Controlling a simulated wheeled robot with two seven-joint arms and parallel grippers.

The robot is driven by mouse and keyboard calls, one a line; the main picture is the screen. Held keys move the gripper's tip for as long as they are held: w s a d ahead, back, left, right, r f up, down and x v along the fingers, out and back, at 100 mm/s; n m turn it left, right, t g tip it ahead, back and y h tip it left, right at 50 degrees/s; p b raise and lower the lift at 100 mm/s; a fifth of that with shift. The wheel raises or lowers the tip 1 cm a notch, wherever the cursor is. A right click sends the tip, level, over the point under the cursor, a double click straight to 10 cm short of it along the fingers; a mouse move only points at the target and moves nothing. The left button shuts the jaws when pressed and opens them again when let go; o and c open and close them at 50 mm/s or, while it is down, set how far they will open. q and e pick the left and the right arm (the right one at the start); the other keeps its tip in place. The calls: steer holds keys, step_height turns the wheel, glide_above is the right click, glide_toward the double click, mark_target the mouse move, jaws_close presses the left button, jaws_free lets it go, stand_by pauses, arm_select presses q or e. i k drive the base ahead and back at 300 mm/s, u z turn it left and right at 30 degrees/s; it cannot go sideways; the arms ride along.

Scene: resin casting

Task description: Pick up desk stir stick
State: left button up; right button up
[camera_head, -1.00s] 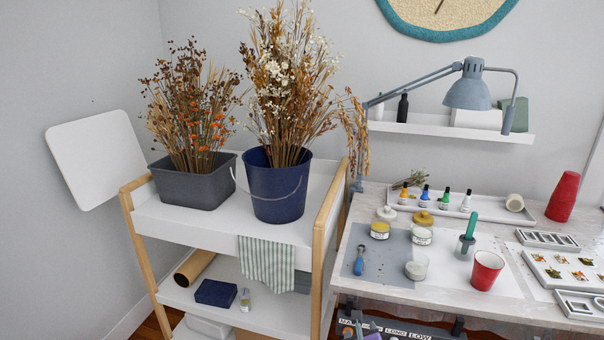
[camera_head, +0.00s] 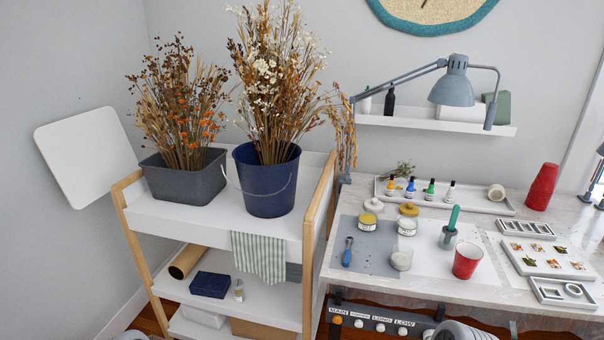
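A teal-green stick (camera_head: 453,217), which looks like the stir stick, stands nearly upright in a small grey holder (camera_head: 447,238) on the desk (camera_head: 520,206). Its lower end is hidden inside the holder. A red cup (camera_head: 467,263) stands just in front and to the right of it. Neither of my grippers shows. Only rounded grey-white parts, likely of my arms, show at the bottom edge.
A grey mat (camera_head: 374,250) holds a blue-handled tool (camera_head: 348,252) and jars. Behind lies a white tray (camera_head: 470,200) with several small bottles. A mould tray (camera_head: 545,265) is at right. A shelf cart (camera_head: 140,215) with dried flowers stands left.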

mark_target(456, 209)
steer(key=u, duration=0.1)
steer(key=i, duration=0.95)
steer(key=z, duration=1.65)
